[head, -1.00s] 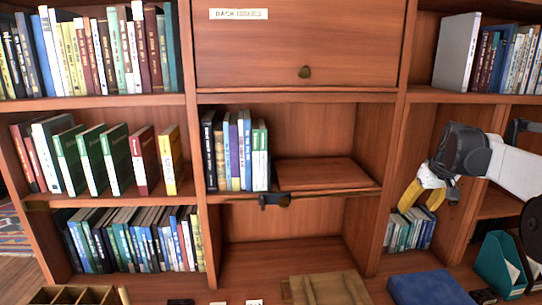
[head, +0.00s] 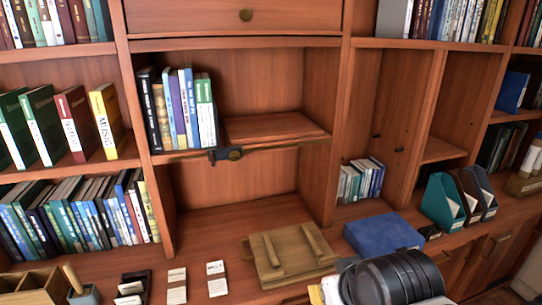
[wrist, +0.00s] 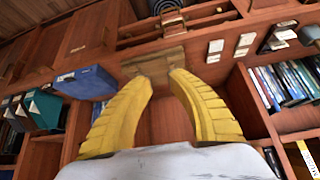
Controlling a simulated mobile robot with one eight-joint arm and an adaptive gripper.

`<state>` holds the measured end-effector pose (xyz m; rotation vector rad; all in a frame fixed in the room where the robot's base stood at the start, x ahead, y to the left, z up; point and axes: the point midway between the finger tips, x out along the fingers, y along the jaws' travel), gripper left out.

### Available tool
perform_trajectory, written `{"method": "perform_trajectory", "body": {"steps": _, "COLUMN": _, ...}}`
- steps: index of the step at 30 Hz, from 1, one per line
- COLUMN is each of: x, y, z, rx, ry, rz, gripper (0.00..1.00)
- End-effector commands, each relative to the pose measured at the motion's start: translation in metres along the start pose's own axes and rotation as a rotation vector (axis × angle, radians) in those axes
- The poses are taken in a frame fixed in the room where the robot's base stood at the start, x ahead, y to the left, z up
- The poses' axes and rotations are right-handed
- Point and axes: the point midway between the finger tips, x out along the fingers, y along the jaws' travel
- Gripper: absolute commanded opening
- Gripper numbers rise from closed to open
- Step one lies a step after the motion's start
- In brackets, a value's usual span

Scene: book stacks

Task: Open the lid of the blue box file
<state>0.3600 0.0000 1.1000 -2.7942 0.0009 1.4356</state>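The blue box file (head: 382,235) lies flat on the counter, right of the wooden case, and its lid looks shut. It also shows in the wrist view (wrist: 85,82), left of my fingers and apart from them. My gripper (wrist: 160,82) has two yellow fingers, spread apart with nothing between them. In the head view only a bit of yellow shows at the bottom edge, beside my dark wrist, in front of the wooden case and blue box file. The fingertips are not visible there.
A wooden case (head: 287,254) lies left of the blue box file. Teal (head: 443,203) and dark magazine holders stand to its right. Small books (head: 361,180) stand in the cubby behind it. White cards (head: 216,278) lie on the counter at left.

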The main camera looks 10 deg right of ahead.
Motion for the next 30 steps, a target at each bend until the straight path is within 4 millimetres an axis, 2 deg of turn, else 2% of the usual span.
{"method": "perform_trajectory", "body": {"steps": 1, "x": 0.000, "y": 0.000, "z": 0.000, "rx": 0.000, "ry": 0.001, "rz": 0.000, "gripper": 0.04}}
{"method": "perform_trajectory", "body": {"steps": 2, "x": 0.000, "y": 0.000, "z": 0.000, "rx": 0.000, "ry": 0.001, "rz": 0.000, "gripper": 0.00}}
{"method": "perform_trajectory", "body": {"steps": 8, "x": 0.004, "y": 0.003, "z": -0.004, "rx": 0.053, "ry": -0.004, "rz": -0.005, "gripper": 0.00}}
{"method": "perform_trajectory", "body": {"steps": 11, "x": 0.018, "y": 0.011, "z": -0.015, "rx": 0.207, "ry": -0.014, "rz": -0.018, "gripper": 0.00}}
{"method": "perform_trajectory", "body": {"steps": 14, "x": 0.042, "y": 0.028, "z": -0.032, "rx": 0.463, "ry": -0.028, "rz": -0.043, "gripper": 0.00}}
{"method": "perform_trajectory", "body": {"steps": 20, "x": 0.104, "y": 0.084, "z": -0.064, "rx": 1.055, "ry": -0.045, "rz": -0.120, "gripper": 0.00}}
{"method": "perform_trajectory", "body": {"steps": 23, "x": 0.136, "y": 0.121, "z": -0.074, "rx": 1.343, "ry": -0.048, "rz": -0.171, "gripper": 0.00}}
{"method": "perform_trajectory", "body": {"steps": 26, "x": 0.168, "y": 0.164, "z": -0.076, "rx": 1.625, "ry": -0.049, "rz": -0.232, "gripper": 0.00}}
{"method": "perform_trajectory", "body": {"steps": 30, "x": 0.210, "y": 0.231, "z": -0.066, "rx": 2.005, "ry": -0.047, "rz": -0.345, "gripper": 0.00}}
